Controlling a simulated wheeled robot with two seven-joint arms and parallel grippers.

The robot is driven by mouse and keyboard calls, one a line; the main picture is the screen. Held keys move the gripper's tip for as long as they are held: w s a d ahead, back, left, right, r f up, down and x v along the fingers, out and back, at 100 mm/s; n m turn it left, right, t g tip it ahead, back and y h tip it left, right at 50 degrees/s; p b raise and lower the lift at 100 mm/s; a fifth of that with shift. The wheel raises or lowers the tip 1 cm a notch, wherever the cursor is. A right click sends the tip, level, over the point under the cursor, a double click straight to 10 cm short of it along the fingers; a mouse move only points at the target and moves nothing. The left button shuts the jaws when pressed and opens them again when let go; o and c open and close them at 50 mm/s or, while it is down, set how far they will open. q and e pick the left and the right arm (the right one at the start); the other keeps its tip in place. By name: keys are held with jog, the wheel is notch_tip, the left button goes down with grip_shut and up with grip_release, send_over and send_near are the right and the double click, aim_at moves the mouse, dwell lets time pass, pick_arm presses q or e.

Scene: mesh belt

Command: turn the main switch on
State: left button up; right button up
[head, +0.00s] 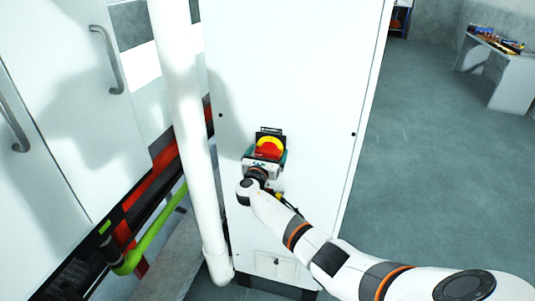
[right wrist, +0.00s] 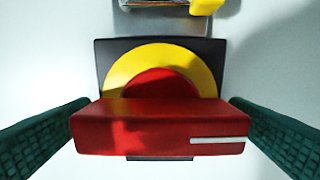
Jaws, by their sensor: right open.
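The main switch (head: 269,146) is on the white cabinet front, with a red handle over a yellow ring on a black plate. In the right wrist view the red handle (right wrist: 160,128) lies crosswise, with a white mark near its right end. My right gripper (head: 265,160) is at the switch, open. Its green ribbed fingers stand on either side of the handle in the right wrist view (right wrist: 160,108), near its two ends. I cannot tell whether they touch it. The gripper hides the lower part of the switch in the head view. My left gripper is not in view.
A white vertical pipe (head: 184,130) runs left of the switch. A green pipe (head: 155,230) lies low on the left. White doors with grey handles (head: 107,58) are further left. A table (head: 500,75) stands far right, with open floor (head: 440,170) before it.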

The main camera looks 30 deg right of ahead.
jog(key=shift+c, duration=0.4)
jog(key=c, duration=0.9)
jog(key=shift+f, duration=0.1)
jog(key=m+b, duration=0.2)
jog(key=shift+f+b, duration=0.15)
jog(key=shift+b, duration=0.15)
jog(key=m+b, duration=1.2)
jog(key=b, duration=0.1)
jog(key=shift+s+f+m, duration=0.1)
jog(key=shift+f+m, duration=0.05)
jog(key=shift+m, duration=0.25)
jog(key=shift+m+b, duration=1.5)
jog(key=shift+b, duration=0.05)
